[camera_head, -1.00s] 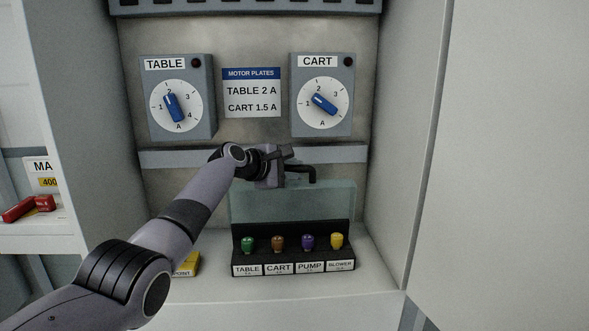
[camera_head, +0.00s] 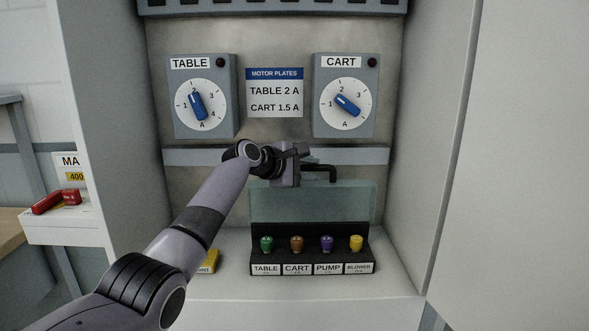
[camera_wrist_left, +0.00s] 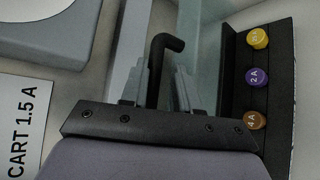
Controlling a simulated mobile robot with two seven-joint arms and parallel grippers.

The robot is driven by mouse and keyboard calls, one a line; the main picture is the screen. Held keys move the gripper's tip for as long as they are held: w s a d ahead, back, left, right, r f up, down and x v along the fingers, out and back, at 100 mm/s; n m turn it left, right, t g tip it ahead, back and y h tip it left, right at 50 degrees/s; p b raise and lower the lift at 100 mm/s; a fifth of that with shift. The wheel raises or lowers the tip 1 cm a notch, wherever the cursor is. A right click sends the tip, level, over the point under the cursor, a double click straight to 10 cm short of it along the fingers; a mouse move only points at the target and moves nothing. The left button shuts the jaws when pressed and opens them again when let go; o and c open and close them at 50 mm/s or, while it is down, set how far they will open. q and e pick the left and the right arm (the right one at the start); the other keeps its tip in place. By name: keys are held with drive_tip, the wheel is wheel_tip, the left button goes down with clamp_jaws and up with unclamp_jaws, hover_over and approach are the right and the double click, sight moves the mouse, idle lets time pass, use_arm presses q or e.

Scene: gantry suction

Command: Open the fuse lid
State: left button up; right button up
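The fuse box (camera_head: 310,256) sits on the cabinet floor. It holds green, brown, purple and yellow fuses over labels TABLE, CART, PUMP and BLOWER. Its clear lid (camera_head: 350,203) stands upright behind the fuses, and it also shows in the left wrist view (camera_wrist_left: 211,55). A black hooked handle (camera_head: 331,172) shows at the lid's upper edge. My left gripper (camera_head: 299,162) is at this handle. In the left wrist view, my left gripper's fingers (camera_wrist_left: 160,88) are apart, with the black bar (camera_wrist_left: 156,62) between them and a gap on its right side. My right gripper is out of view.
TABLE (camera_head: 201,97) and CART (camera_head: 345,97) dial boxes flank a motor plates sign (camera_head: 274,92) on the back wall. A grey rail (camera_head: 360,155) runs behind my gripper. A yellow block (camera_head: 209,262) lies left of the fuse box. Cabinet walls close both sides.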

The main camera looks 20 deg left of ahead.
use_arm(q)
drive_tip(key=shift+b+v, duration=0.4)
drive_tip(key=shift+v, duration=2.3)
